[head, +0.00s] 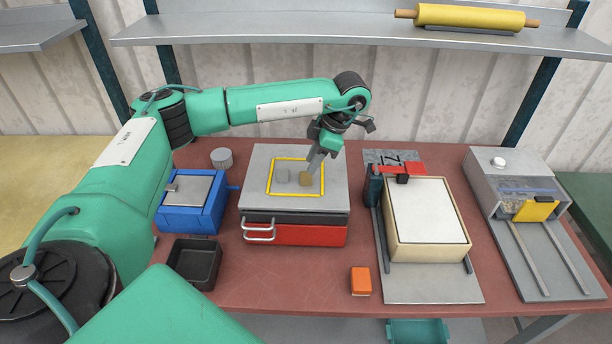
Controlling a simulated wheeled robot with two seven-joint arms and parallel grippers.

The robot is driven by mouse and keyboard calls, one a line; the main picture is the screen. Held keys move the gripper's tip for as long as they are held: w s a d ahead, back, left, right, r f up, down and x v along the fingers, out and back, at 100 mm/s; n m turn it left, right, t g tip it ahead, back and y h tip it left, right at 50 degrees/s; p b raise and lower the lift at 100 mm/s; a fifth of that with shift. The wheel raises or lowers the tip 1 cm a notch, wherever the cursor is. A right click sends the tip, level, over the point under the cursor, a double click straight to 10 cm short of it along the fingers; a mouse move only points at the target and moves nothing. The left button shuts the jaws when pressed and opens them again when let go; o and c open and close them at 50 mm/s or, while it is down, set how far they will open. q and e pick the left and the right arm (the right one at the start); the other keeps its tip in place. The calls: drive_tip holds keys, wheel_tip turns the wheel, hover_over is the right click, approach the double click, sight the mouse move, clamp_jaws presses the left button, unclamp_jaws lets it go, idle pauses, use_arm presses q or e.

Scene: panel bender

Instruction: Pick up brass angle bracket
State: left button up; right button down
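The brass angle bracket (305,180) is a small tan-gold piece inside the yellow square outline on the grey top of the red-fronted unit. My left gripper (312,170) points down and slightly left, its tips at or just above the bracket's upper right side. The fingers overlap in this view, so I cannot tell whether they are open or shut, or whether they touch the bracket. A small grey piece (283,176) lies to the left of the bracket in the same outline. My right gripper is not in view.
The red-fronted unit (296,234) has a handle at its left front. A blue box-like device (190,220) and a dark empty tray (180,270) stand left. An orange block (360,281) lies in front. A cream-framed panel device (455,248) stands right. A shelf (340,34) runs above.

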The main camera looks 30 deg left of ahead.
use_arm(q)
drive_tip(key=shift+w+p+x, duration=0.15)
drive_tip(key=shift+p+x, duration=0.75)
drive_tip(key=shift+x, duration=0.3)
drive_tip(key=shift+w+p+x, duration=0.1)
drive_tip(key=shift+p+x, duration=0.8)
drive_tip(key=shift+x, duration=0.25)
drive_tip(key=shift+s+a+f, duration=0.1)
drive_tip(key=shift+a+f, duration=0.1)
drive_tip(key=shift+f, duration=0.25)
clamp_jaws()
